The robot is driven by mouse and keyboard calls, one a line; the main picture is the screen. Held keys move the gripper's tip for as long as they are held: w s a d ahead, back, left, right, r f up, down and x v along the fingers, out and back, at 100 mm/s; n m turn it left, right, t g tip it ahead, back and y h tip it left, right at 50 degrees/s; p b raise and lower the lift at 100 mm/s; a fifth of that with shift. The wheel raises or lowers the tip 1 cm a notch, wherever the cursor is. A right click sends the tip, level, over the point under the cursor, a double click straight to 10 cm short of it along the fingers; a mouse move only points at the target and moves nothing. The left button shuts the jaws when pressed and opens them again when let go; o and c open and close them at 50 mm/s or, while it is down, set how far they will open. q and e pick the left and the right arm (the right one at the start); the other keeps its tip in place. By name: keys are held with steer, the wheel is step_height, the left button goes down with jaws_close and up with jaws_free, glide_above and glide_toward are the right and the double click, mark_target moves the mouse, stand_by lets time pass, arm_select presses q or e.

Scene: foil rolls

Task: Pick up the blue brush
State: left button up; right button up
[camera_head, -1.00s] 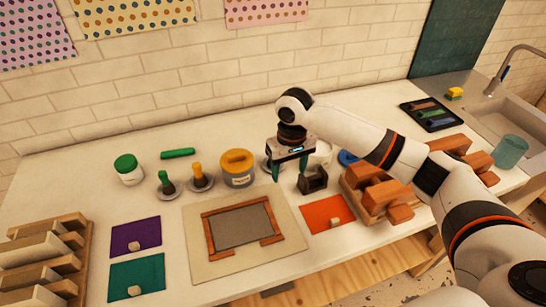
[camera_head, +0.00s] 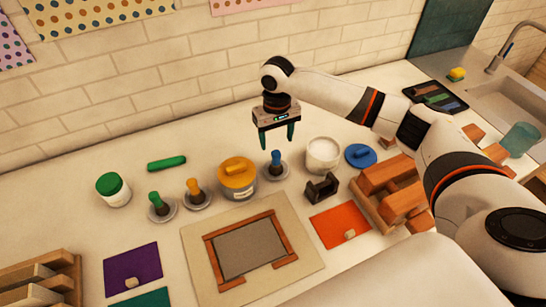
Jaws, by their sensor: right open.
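The blue brush (camera_head: 276,158) stands upright on a round grey dish (camera_head: 275,172), between the yellow-lidded jar and the white open jar. My right gripper (camera_head: 276,140) points down with its two fingers apart, directly above the blue brush. The fingertips look near the top of the handle, one on each side in the picture. Nothing is held between them. I cannot tell the exact gap in depth. My left gripper is not in view.
A yellow-lidded jar (camera_head: 237,178) is close on the left, a white open jar (camera_head: 323,154) close on the right. Green (camera_head: 155,203) and orange (camera_head: 193,190) brushes stand further left. A black holder (camera_head: 321,187) and wooden blocks (camera_head: 386,177) are to the right.

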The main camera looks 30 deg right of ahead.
mark_target(276, 152)
steer(key=shift+s+f+p, duration=0.15)
steer(key=shift+s+f, duration=0.1)
steer(key=shift+f, duration=0.35)
steer(key=shift+s+f+p, duration=0.15)
steer(key=shift+s+f, duration=0.05)
steer(key=shift+f, duration=0.7)
steer(key=shift+w+f, duration=0.15)
steer(key=shift+f, duration=0.15)
step_height(276, 152, down, 4)
steer(key=shift+a+f+p, duration=0.15)
steer(key=shift+f+p, duration=0.05)
steer(key=shift+p, duration=0.95)
steer(key=shift+f, duration=0.35)
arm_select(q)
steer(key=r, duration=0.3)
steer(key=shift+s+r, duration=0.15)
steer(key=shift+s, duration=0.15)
arm_select(e)
steer(key=shift+c, duration=0.5)
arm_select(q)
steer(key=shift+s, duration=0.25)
arm_select(e)
steer(key=c, duration=1)
